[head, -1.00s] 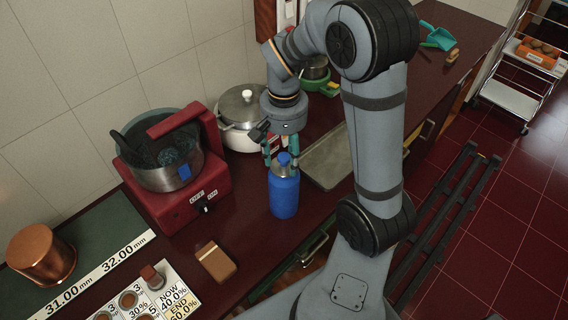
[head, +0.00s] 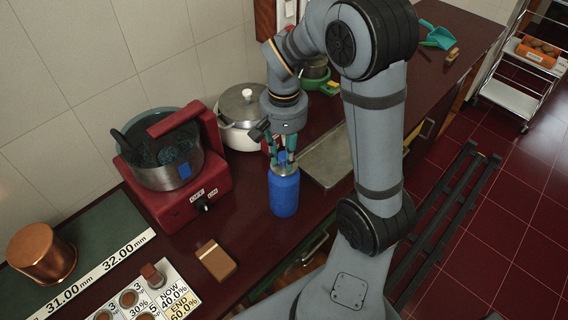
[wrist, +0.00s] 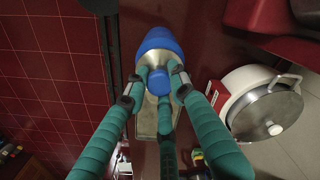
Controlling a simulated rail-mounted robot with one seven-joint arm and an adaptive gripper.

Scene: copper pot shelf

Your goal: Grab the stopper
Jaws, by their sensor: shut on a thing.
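A blue bottle (head: 284,192) with a silver neck stands upright on the dark red counter. Its blue stopper (wrist: 158,82) sits at the top of the neck in the wrist view. My gripper (wrist: 157,88) has its teal fingers closed around the stopper from above. In the head view my gripper (head: 283,160) is directly over the bottle, and its fingers partly hide the stopper. The stopper appears still seated at the bottle's neck.
A red machine (head: 180,188) holding a metal bowl stands left of the bottle. A white lidded pot (head: 240,108) is behind it, also visible in the wrist view (wrist: 262,103). A grey tray (head: 326,160) lies to the right. A small brown block (head: 216,261) lies in front.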

